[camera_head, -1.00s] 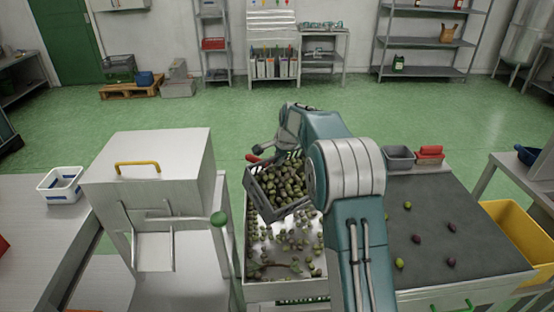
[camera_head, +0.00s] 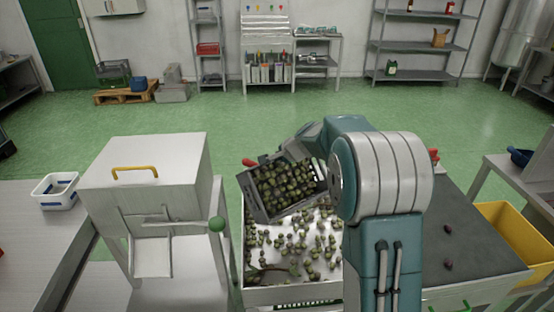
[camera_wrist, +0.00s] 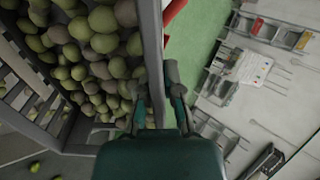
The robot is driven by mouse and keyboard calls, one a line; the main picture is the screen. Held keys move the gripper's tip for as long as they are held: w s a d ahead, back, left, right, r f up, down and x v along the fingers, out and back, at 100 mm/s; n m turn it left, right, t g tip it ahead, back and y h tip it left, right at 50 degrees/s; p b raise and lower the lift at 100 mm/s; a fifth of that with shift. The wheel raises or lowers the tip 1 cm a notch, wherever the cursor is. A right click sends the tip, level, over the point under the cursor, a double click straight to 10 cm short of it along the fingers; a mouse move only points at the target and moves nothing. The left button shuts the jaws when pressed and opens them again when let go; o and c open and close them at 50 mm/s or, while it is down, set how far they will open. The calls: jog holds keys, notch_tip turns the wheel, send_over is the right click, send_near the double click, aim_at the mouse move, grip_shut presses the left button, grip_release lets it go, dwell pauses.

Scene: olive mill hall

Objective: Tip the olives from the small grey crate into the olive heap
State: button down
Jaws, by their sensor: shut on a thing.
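The small grey crate (camera_head: 262,206) is full of green and dark olives and hangs tilted above the white tray. My gripper (camera_wrist: 158,95) is shut on the crate's wall, seen in the wrist view; in the head view my arm hides most of the gripper. Olives inside the crate (camera_wrist: 80,60) fill the left of the wrist view. The olive heap (camera_head: 300,245) lies loosely spread in the white tray (camera_head: 290,296) below the crate, with a leafy twig among it. The tray's right part is hidden behind my arm.
A steel machine with a yellow handle (camera_head: 136,170) and a green-knobbed lever (camera_head: 217,224) stands close left of the tray. A dark sorting surface (camera_head: 470,225) with a few olives and a yellow bin (camera_head: 508,235) are at right.

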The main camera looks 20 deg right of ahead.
jog(key=shift+s+d+r+t, duration=0.1)
jog(key=shift+s+r+t, duration=0.2)
jog(key=shift+t, duration=0.1)
jog(key=shift+s+d+r+t, duration=0.15)
jog(key=shift+s+d+t, duration=0.2)
jog(key=shift+s+t, duration=0.1)
jog(key=s+d+t+y, duration=0.3)
jog(key=s+t, duration=0.5)
jog(key=s, duration=0.3)
jog(key=shift+s+d+f+t+y, duration=0.3)
jog(key=shift+s+d+f+t, duration=0.05)
jog(key=shift+s+d+f, duration=0.1)
dwell(0.7)
jog(key=shift+w, duration=0.1)
dwell(1.6)
